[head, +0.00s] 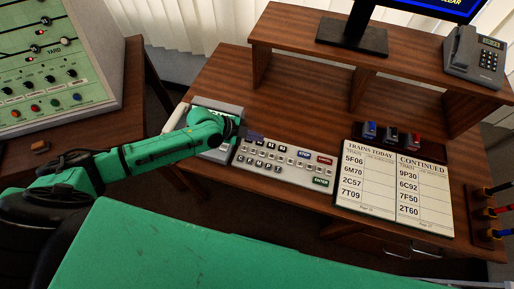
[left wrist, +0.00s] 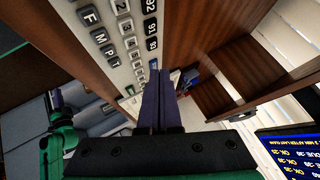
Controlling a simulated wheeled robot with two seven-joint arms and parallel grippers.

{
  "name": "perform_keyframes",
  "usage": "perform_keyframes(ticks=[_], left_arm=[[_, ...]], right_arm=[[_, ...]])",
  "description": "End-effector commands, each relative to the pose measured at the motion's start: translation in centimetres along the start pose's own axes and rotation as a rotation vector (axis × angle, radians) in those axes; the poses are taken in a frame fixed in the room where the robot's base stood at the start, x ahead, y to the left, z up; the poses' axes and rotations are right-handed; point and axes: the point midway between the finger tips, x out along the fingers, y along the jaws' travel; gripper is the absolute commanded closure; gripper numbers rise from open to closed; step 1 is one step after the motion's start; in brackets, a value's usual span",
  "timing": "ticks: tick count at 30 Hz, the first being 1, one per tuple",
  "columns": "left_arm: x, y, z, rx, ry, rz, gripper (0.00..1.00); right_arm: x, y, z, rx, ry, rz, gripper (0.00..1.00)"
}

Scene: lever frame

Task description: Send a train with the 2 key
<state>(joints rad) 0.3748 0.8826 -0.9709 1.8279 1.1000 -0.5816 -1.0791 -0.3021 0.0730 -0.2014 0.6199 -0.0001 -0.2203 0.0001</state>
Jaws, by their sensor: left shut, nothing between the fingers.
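I cannot tell for sure which key is the 2 key. My left gripper (head: 238,127) is above the panel's left end. In the left wrist view its dark fingers (left wrist: 160,75) are together and empty, pointing toward the panel's edge near a blue key; contact cannot be told. My right gripper is out of view.
An open train list book (head: 380,209) lies right of the panel. A grey device (head: 216,153) is under my left forearm. A wooden shelf (head: 305,40) behind carries a monitor (head: 352,38) and a telephone (head: 474,58). Coloured levers (head: 498,211) stand at the right edge.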

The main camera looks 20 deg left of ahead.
Motion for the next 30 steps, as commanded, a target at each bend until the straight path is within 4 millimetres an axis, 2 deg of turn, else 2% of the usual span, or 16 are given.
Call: perform_keyframes(ticks=[1,4,15,20,30], left_arm=[[-1.1,-0.8,1.0,0.046,-0.007,-0.006,1.0],[-2.0,-1.1,1.9,0.088,-0.005,-0.012,1.0],[-2.0,-0.9,2.1,0.095,-0.003,-0.011,1.0],[-1.1,-0.4,2.7,0.093,-0.003,-0.011,1.0],[2.4,1.8,5.5,0.092,-0.003,-0.011,1.0]], right_arm=[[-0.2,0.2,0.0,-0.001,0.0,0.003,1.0],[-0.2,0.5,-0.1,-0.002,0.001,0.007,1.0],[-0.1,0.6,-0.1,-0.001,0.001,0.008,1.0],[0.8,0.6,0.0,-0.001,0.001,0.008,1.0],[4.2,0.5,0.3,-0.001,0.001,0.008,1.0]])
